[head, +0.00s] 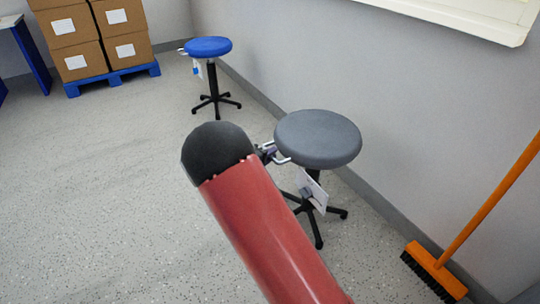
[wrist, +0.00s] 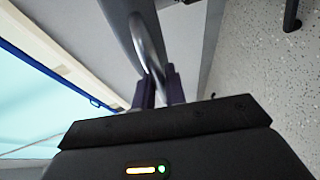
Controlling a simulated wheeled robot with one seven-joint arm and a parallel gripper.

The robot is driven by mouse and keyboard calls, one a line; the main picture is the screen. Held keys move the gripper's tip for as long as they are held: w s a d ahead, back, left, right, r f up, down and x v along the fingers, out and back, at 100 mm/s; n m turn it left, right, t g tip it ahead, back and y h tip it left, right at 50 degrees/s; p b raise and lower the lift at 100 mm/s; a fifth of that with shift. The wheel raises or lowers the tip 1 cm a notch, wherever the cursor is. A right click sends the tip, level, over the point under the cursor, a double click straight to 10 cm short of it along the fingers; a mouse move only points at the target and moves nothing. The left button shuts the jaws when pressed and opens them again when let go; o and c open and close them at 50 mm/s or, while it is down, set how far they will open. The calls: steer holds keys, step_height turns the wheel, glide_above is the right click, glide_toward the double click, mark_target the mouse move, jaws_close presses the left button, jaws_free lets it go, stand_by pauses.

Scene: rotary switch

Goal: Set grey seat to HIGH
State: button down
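The grey seat (head: 318,138) is a round stool top on a dark post with a black star base, beside the wall. A bright metal loop lever (head: 281,159) sticks out from under its left side. My gripper (head: 266,152) is at that lever, mostly hidden behind my red and black arm. In the wrist view, the two dark fingers (wrist: 160,88) stand close together with the lever's loop (wrist: 148,45) running down between them, and they look closed on it. The grey seat's edge (wrist: 124,35) shows just beyond. A white tag (head: 311,190) hangs below the seat; its writing is unreadable.
A blue stool (head: 208,47) with a similar lever and tag stands farther back by the wall. An orange broom (head: 480,205) leans at the right. Boxes (head: 95,35) sit on a blue pallet (head: 115,77) at the back left. The floor at left is clear.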

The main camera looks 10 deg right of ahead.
step_height(320, 180, up, 13)
steer(key=p, duration=0.1)
steer(key=shift+f, duration=0.2)
steer(key=c, duration=1.7)
jaws_free()
steer(key=shift+r, duration=0.1)
steer(key=v, duration=0.7)
steer(key=shift+s+a, duration=0.3)
